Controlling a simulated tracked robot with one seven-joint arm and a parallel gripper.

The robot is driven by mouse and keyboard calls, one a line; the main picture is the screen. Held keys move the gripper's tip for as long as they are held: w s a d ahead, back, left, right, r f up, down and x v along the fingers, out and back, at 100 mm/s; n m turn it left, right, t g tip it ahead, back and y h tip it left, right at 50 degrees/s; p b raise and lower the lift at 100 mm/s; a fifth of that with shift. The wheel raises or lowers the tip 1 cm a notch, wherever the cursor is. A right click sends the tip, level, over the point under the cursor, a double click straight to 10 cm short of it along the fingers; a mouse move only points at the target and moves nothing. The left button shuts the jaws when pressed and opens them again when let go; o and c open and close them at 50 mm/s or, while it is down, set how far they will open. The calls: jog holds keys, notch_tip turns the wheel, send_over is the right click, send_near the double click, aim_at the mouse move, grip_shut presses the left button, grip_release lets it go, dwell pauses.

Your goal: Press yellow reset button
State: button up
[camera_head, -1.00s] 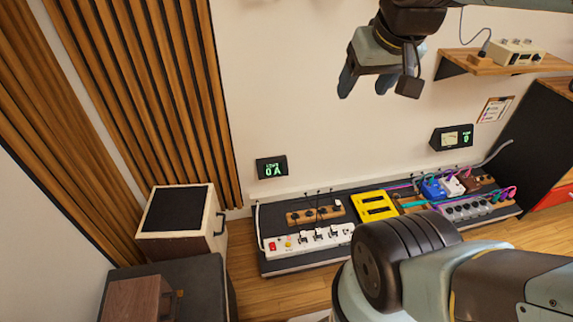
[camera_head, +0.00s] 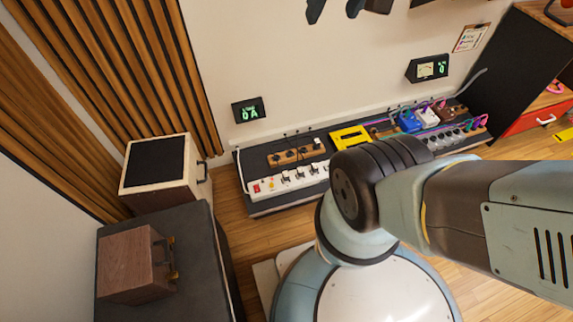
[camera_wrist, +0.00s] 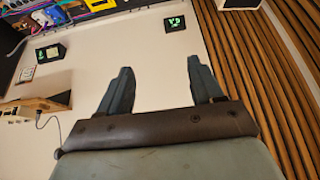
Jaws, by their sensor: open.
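A small yellow button (camera_head: 271,184) sits on the left end of a white power strip (camera_head: 318,174), beside a red switch (camera_head: 257,187). The strip lies along the front of a low dark board against the wall. My gripper (camera_head: 335,10) shows only in part at the top edge of the head view, high above and apart from the strip. In the wrist view my gripper (camera_wrist: 160,66) is open, with nothing between its fingers. I cannot make out the yellow button in the wrist view.
A wooden strip of knobs (camera_head: 296,156), a yellow unit (camera_head: 350,138) and several pedals share the board. A green-lit display (camera_head: 248,110) hangs above. A speaker box (camera_head: 156,165) and a brown case (camera_head: 131,265) stand left.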

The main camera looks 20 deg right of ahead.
jog(key=shift+c, duration=0.3)
grip_shut()
dwell(0.6)
dwell(1.0)
